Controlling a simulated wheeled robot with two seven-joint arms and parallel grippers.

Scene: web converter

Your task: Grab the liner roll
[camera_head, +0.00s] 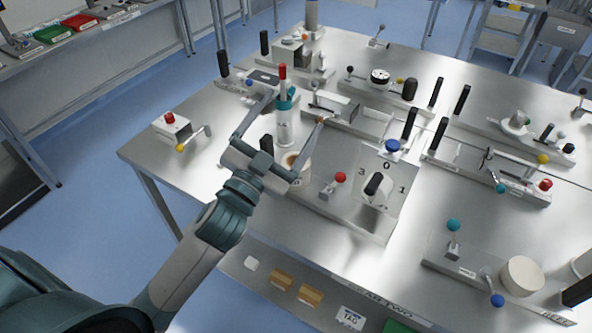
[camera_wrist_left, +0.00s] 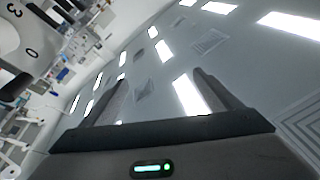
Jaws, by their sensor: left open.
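My left gripper (camera_head: 298,108) reaches in over the steel table with its two fingers spread wide. In the left wrist view its fingers (camera_wrist_left: 155,95) stand apart with nothing between them, only ceiling and lights behind. A pale roll with a brown core (camera_head: 306,170) shows partly behind the gripper's palm. A plain off-white cylinder (camera_head: 521,276) stands at the table's right front. I cannot tell which of these is the liner roll. My right gripper is not in view.
A white bottle with teal collar and red top (camera_head: 284,128) appears between the fingers; its depth is unclear. A dial panel marked 3, 0, 1 (camera_head: 401,171) stands right of the gripper. Several levers and knobs crowd the table. The table's left front corner (camera_head: 150,160) is mostly bare.

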